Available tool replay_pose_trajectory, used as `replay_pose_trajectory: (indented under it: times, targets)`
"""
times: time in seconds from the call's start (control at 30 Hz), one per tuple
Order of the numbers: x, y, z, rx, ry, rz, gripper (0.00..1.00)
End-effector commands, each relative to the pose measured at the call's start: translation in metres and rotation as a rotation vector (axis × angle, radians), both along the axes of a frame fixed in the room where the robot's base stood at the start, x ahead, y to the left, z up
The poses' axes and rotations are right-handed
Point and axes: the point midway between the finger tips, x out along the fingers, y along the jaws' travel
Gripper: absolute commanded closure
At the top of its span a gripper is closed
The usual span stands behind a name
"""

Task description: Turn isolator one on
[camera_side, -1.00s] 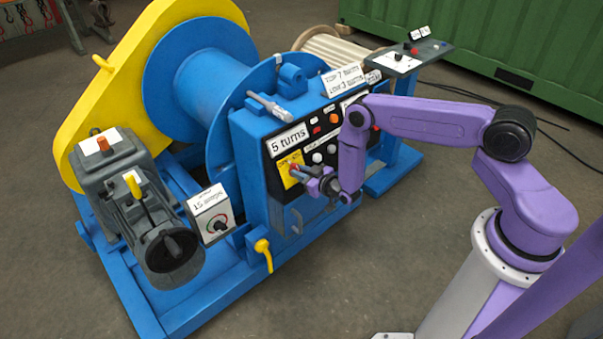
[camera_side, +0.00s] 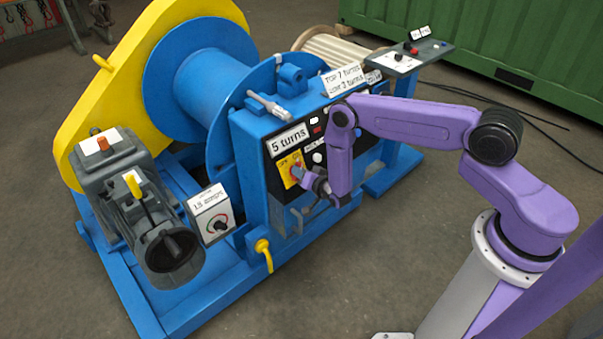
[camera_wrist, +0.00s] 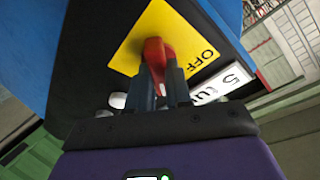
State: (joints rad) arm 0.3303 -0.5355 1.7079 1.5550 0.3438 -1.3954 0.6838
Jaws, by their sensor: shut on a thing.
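The isolator is a red knob (camera_wrist: 157,55) on a yellow plate (camera_wrist: 132,42) marked OFF. The plate is on the black front panel of the blue winch, and it also shows in the side view (camera_side: 288,172) below the "5 turns" sign. My gripper (camera_wrist: 164,82) is shut on the red knob, one finger on each side. In the side view my gripper (camera_side: 301,174) reaches the plate from the right and hides most of the knob. I cannot tell surely which mark the knob points to.
The "5 turns" sign (camera_side: 288,140) sits just above the plate. White buttons (camera_side: 318,157) lie to the right. A box with a dial (camera_side: 212,215) and a yellow hook-like handle (camera_side: 263,252) stand at lower left. A separate control desk (camera_side: 408,58) is at the back right.

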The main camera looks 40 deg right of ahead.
Motion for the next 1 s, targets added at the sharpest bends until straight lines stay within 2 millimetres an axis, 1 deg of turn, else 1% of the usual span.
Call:
replay_pose_trajectory:
  times: [0.03, 0.3, 0.77, 0.8, 0.87, 1.0]
  targets:
    - [0.0030, 0.0000, 0.0018, 0.022, -0.005, -0.011, 1.00]
    - [0.0030, -0.0004, 0.0018, 0.086, -0.006, -0.044, 1.00]
    - [0.0032, -0.0007, 0.0018, 0.099, -0.007, -0.049, 1.00]
    - [0.0032, -0.0008, 0.0019, 0.099, -0.007, -0.049, 0.74]
    - [0.0029, -0.0008, 0.0017, 0.098, -0.006, -0.050, 0.55]
    - [0.0019, -0.0007, 0.0012, 0.097, -0.004, -0.048, 0.55]
